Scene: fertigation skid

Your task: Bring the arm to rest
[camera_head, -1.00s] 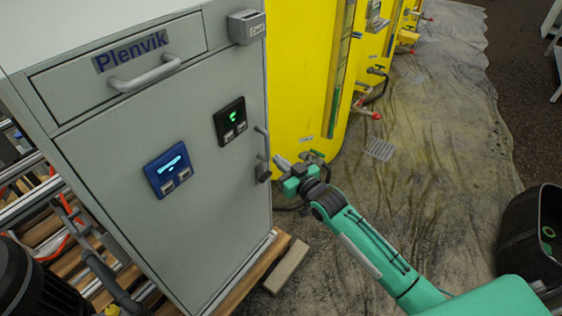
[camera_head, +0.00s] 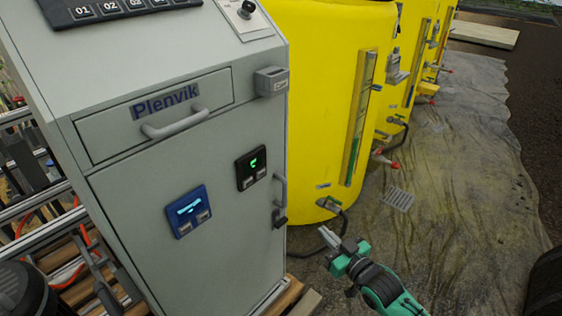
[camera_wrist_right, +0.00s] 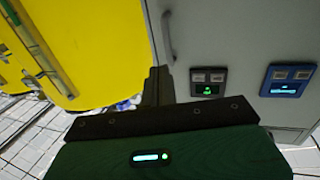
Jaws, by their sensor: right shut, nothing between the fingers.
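My right gripper (camera_head: 328,238) shows in the head view, low and right of the grey Plenvik cabinet (camera_head: 230,245). Its green arm comes in from the bottom right. The fingers are shut with nothing between them. The gripper looks apart from the cabinet and its door handle (camera_head: 280,200). In the right wrist view the dark fingers (camera_wrist_right: 158,86) stand in front of the cabinet front and a yellow tank (camera_wrist_right: 90,45). My left gripper is out of view.
Yellow tanks (camera_head: 320,110) stand in a row behind the cabinet. Hoses and a red-handled valve (camera_head: 394,165) stick out low from them. A stained sheet (camera_head: 460,210) covers the floor at right, mostly clear. A dark bin (camera_head: 548,285) stands at the right edge.

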